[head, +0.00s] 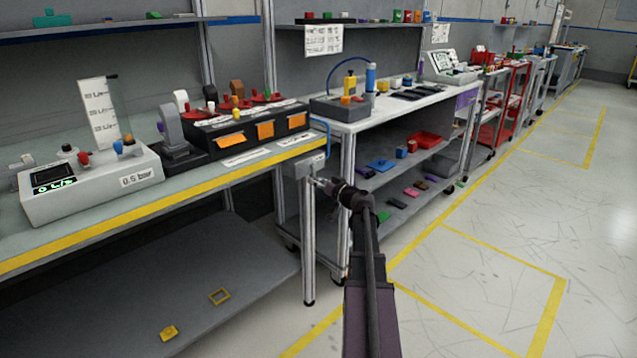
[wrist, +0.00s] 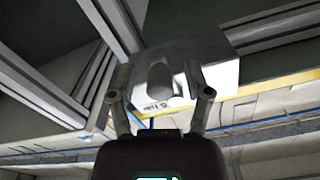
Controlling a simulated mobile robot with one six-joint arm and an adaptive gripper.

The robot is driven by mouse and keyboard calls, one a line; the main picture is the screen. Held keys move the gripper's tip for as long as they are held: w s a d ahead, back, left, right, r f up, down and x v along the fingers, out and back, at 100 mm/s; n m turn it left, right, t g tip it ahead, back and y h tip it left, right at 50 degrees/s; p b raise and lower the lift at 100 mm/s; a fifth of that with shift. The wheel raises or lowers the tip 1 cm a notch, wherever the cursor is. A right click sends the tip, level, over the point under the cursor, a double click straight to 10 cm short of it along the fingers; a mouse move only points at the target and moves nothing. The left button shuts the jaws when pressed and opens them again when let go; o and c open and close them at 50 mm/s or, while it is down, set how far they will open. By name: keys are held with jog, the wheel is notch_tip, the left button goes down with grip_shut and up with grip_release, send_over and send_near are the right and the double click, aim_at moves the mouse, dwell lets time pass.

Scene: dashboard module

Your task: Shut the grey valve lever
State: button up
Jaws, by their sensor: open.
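A light grey box (head: 305,166) is fixed at the front corner of the left bench, on a metal post. My gripper (head: 322,183) is close in front of it, at its lower right. In the wrist view the box (wrist: 218,72) fills the upper middle, with a rounded grey lever-like part (wrist: 160,80) on it. That part shows between the fingertips of my open gripper (wrist: 161,95), with no clear contact. In the head view my gripper hides it. Another upright grey lever-shaped piece (head: 168,122) stands on a black base on the left bench, away from my gripper.
The left bench's yellow front edge (head: 150,209) runs up to the box. A black case with orange labels (head: 250,128) and a white device with a display (head: 100,190) stand on it. A second bench (head: 400,112) stands behind right. The floor (head: 520,220) at right is clear.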

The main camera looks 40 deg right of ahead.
aim_at(302, 170)
grip_shut()
jog(key=shift+a+m, duration=0.15)
jog(key=shift+m, duration=0.15)
jog(key=a+r+m+p, duration=0.1)
jog(key=m, duration=0.3)
jog(key=a+r+m+p, duration=0.1)
jog(key=a+m, duration=0.1)
jog(key=m, duration=0.2)
jog(key=a+r+m+p, duration=0.1)
jog(key=m, duration=0.4)
jog(key=shift+s+a+r, duration=0.15)
jog(key=shift+r, duration=0.1)
jog(key=shift+a+r+m+p, duration=0.1)
jog(key=shift+r+m+p, duration=0.2)
jog(key=shift+m, duration=0.45)
jog(key=shift+r+m+p, duration=0.25)
jog(key=shift+m+p, duration=0.15)
jog(key=shift+m, duration=0.4)
jog(key=shift+a+r+m+p, duration=0.1)
jog(key=shift+r+m+p, duration=0.2)
jog(key=shift+m, duration=0.45)
